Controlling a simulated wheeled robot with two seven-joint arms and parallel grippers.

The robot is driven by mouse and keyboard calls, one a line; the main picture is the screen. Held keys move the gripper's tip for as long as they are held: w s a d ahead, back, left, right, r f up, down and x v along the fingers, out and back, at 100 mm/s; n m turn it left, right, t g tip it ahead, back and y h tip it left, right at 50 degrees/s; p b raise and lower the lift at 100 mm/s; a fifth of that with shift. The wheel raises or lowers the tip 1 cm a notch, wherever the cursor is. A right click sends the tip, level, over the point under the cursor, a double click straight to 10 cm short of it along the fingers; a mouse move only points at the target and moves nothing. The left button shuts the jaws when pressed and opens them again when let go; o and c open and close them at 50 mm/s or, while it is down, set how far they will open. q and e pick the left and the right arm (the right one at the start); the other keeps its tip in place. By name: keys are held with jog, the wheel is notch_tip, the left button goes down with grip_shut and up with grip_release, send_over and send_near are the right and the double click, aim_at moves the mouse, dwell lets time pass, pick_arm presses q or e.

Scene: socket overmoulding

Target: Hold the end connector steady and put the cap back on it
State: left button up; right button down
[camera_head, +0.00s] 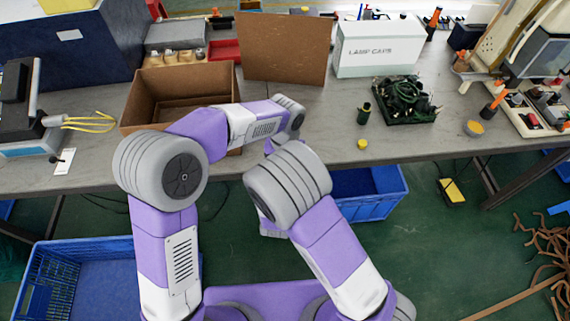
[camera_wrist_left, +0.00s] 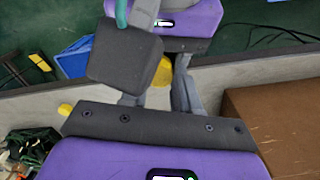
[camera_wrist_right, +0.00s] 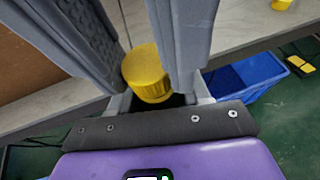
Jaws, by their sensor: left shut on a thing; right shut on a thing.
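A yellow cap (camera_wrist_right: 146,72) sits between the fingers of my right gripper (camera_wrist_right: 150,45), which is shut on it. Part of this cap also shows in the left wrist view (camera_wrist_left: 163,73), just beyond the fingers of my left gripper (camera_wrist_left: 158,88). My left gripper is shut on the end connector, whose body is mostly hidden by the fingers. A dark grey block with a teal strip covers part of that view. The two grippers face each other closely. In the head view my own arms hide both grippers. I cannot tell whether cap and connector touch.
On the table (camera_head: 310,172), a second yellow cap (camera_head: 362,145) lies near the front edge beside a dark green cylinder (camera_head: 364,114). A tray of dark green parts (camera_head: 405,100), a white lamp-caps box (camera_head: 378,48) and an open cardboard box (camera_head: 150,92) stand behind. Blue crates (camera_head: 375,193) are below.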

pick_arm(q)
jog(key=o, duration=1)
jog(key=shift+r, duration=0.1)
jog(key=shift+r, duration=2.2)
jog(key=shift+c, duration=0.4)
jog(key=shift+d+r+n, duration=0.1)
jog(key=shift+r+n, duration=0.45)
jog(key=shift+n, duration=0.25)
jog(key=shift+w+r+n, duration=0.15)
jog(key=shift+r+n, duration=0.85)
jog(key=shift+n, duration=0.2)
